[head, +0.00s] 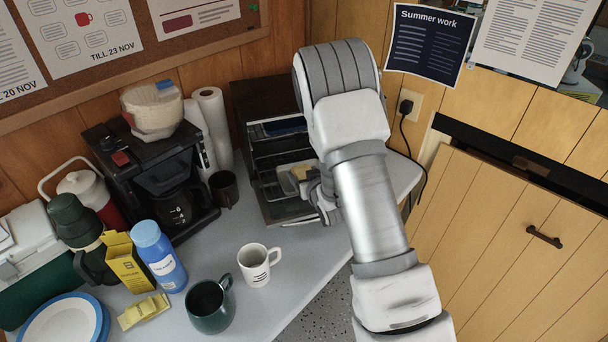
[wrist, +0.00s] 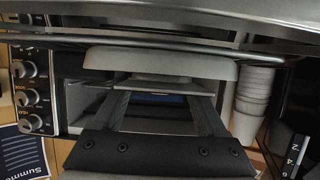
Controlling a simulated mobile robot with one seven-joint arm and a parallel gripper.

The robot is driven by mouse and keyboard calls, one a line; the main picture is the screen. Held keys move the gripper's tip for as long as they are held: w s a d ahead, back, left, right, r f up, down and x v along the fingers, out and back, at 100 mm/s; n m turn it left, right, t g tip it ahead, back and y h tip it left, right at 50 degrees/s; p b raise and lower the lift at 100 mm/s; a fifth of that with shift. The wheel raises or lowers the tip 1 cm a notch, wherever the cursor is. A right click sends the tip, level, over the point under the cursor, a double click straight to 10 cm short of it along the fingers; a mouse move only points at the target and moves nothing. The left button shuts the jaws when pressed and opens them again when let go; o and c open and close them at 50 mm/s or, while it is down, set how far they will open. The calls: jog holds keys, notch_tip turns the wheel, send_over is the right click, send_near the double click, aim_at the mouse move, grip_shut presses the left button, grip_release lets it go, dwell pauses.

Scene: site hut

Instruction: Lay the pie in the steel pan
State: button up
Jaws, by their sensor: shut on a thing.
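My gripper (head: 318,196) is in front of the oven (head: 262,100) in the head view, partly hidden by my arm. In the wrist view its two dark fingers (wrist: 162,92) are shut on a pale, flat, wide thing (wrist: 160,62), which I take for the pie. A tan bit of the pie (head: 288,184) shows beside the gripper in the head view. The oven is dark and steel-coloured, with its front open. Its knobs (wrist: 30,97) show at the left of the wrist view. I cannot make out the steel pan with certainty; the oven's inside is dark and partly covered.
A coffee maker (head: 150,180) and a paper roll (head: 212,125) stand left of the oven. A dark mug (head: 224,188), white mug (head: 256,265), green mug (head: 210,307) and blue bottle (head: 160,256) stand on the counter. Stacked cups (wrist: 254,90) show in the wrist view.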

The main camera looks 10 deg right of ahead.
jog(key=shift+f, duration=0.1)
jog(key=shift+f, duration=0.1)
jog(key=o, duration=1.4)
